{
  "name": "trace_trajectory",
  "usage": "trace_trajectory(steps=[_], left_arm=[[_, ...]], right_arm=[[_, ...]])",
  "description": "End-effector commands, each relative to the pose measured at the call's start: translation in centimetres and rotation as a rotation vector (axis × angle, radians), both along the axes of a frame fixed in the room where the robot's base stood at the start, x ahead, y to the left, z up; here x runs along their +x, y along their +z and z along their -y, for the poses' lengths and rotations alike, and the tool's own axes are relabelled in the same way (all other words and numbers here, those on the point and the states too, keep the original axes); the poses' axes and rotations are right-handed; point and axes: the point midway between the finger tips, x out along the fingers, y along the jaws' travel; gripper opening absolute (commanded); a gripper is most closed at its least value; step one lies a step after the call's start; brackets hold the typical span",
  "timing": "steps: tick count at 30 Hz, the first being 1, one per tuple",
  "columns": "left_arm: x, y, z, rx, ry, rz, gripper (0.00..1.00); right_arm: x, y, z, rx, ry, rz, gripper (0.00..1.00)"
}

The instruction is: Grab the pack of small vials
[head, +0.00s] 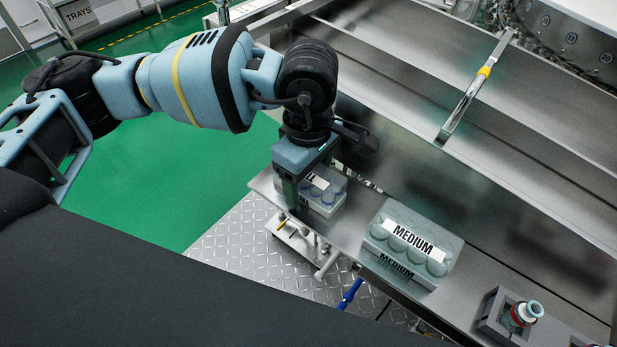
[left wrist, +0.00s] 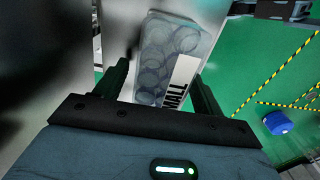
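The pack of small vials (head: 325,197) is a clear box with a white label, standing on the steel ledge near its left end. My left gripper (head: 308,183) is directly above it, pointing down, and hides part of it. In the left wrist view the pack (left wrist: 165,62) shows round vial tops and the label "SMALL". The left gripper's two dark fingers (left wrist: 160,76) are apart, one to each side of the pack. A gap shows beside the left finger; contact at the right finger cannot be told. My right gripper is not in view.
A larger pack labelled "MEDIUM" (head: 412,243) stands to the right on the same ledge. Farther right is a grey holder (head: 494,318) with a capped vial. A metal handle with a yellow band (head: 478,85) rises behind. Green floor (head: 215,165) lies left of the ledge.

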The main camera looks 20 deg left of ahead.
Motion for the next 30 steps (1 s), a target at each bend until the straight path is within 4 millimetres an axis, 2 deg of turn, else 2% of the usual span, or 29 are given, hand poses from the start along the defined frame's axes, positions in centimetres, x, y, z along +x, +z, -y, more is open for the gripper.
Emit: trace_trajectory(steps=[1,11,23,30], left_arm=[[0.0,0.0,0.0,0.0,0.0,0.0,0.62],[0.0,0.0,0.0,0.0,0.0,0.0,0.19],[0.0,0.6,0.0,-0.001,-0.001,0.002,0.19],[0.1,3.4,0.1,-0.002,-0.004,0.002,0.19]], right_arm=[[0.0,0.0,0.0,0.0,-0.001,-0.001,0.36],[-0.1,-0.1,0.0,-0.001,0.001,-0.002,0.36],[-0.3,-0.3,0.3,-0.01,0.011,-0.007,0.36],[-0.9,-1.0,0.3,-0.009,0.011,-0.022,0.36]])
